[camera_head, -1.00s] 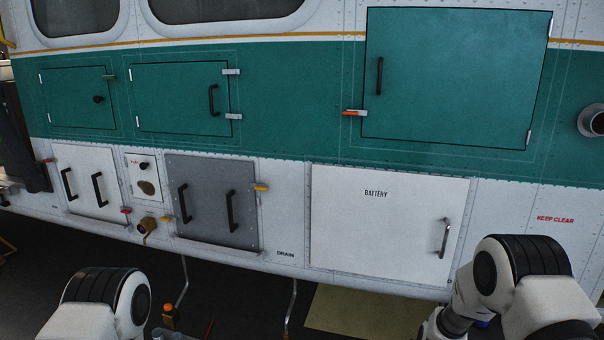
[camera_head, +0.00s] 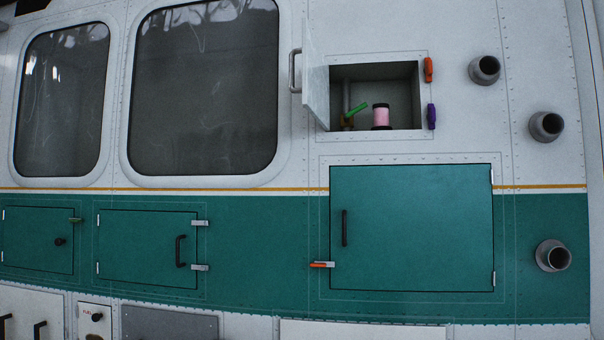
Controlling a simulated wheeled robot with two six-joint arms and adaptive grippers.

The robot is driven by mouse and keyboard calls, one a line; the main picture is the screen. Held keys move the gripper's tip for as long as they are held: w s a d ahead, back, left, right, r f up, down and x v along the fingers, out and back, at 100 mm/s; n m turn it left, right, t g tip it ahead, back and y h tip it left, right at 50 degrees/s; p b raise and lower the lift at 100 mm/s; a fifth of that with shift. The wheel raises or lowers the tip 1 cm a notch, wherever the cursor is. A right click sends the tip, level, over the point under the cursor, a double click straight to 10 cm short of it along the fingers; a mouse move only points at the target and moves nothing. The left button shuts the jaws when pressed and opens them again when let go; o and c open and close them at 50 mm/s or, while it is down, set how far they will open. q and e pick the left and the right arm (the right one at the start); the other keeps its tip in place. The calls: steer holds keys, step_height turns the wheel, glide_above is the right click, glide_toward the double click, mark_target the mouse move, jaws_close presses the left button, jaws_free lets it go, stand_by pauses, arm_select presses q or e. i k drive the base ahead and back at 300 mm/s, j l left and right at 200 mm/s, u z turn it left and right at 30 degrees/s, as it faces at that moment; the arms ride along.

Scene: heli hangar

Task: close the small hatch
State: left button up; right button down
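The small hatch is a white door (camera_head: 315,80) hinged at the left of a square opening in the upper white panel. It stands open, swung out to the left, with a grey handle (camera_head: 295,71) on it. Inside the compartment (camera_head: 400,85) are a pink cylinder with dark ends (camera_head: 381,117) and a valve with a green lever (camera_head: 357,110). An orange latch (camera_head: 428,70) and a purple latch (camera_head: 432,117) sit on the right side of the opening. Neither gripper is in view.
Below the opening, a large green hatch (camera_head: 415,230) is shut, with an orange latch (camera_head: 322,265). Two smaller green hatches (camera_head: 145,245) (camera_head: 35,235) at the left are shut. Several round pipe stubs (camera_head: 484,70) stick out at the right. Two windows (camera_head: 203,90) (camera_head: 62,100) are at the left.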

mark_target(315, 89)
steer(key=i+j+z, duration=0.75)
steer(key=i, duration=0.2)
